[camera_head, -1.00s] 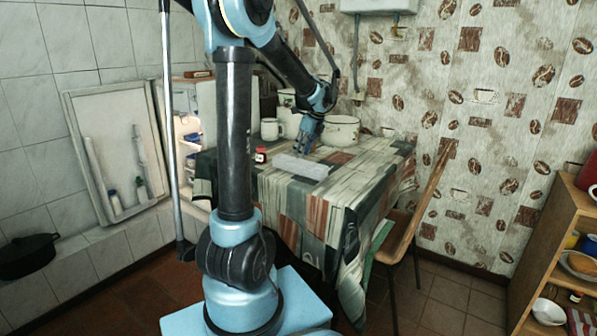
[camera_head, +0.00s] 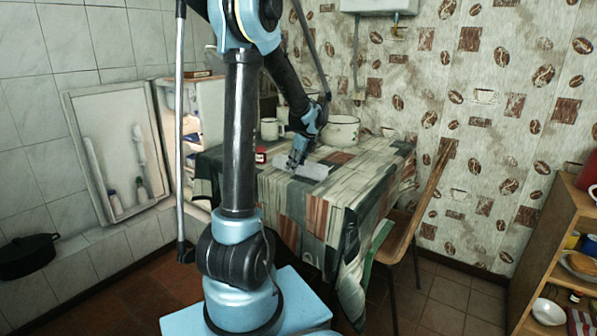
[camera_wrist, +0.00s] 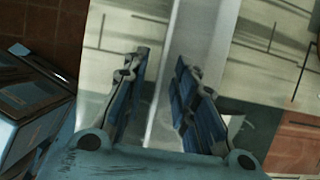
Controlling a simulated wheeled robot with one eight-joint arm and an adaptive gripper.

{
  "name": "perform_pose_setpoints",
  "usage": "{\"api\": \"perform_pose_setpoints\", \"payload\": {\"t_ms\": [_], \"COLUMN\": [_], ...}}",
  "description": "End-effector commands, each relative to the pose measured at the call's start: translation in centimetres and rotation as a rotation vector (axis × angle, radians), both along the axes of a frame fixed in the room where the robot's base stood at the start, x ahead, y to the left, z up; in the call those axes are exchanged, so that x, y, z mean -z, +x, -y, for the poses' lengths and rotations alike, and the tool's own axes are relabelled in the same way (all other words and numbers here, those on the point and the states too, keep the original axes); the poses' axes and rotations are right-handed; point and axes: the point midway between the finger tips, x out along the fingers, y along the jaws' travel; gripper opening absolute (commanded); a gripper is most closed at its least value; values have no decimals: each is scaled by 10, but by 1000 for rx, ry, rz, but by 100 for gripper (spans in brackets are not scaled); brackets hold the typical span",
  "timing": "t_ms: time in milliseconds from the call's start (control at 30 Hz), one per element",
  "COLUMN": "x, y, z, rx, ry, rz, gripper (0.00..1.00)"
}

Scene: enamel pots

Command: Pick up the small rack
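The small rack (camera_head: 314,171) is a pale grey, long flat piece lying on the patterned tablecloth near the table's front edge. In the wrist view the rack (camera_wrist: 203,35) runs up the picture, behind and between my fingers. My gripper (camera_head: 294,166) is at the rack's left part, pointing down and hiding some of it. In the wrist view my gripper (camera_wrist: 160,60) has its two blue fingers apart, with nothing clamped between them. I cannot tell whether the fingertips touch the rack.
The table (camera_head: 325,208) also holds a small red jar (camera_head: 260,155) left of my gripper, a white mug (camera_head: 270,129) and a white pot (camera_head: 341,130) behind. A wooden chair (camera_head: 408,236) stands at the table's right. Shelves (camera_head: 545,235) are at the far right.

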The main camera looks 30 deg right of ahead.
Motion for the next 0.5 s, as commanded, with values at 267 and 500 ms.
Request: {"api": "perform_pose_setpoints", "payload": {"t_ms": [267, 500], "x": [0, 0], "y": [0, 0], "z": [0, 0], "rx": [0, 0], "ry": [0, 0], "rz": [0, 0], "gripper": [0, 0]}}
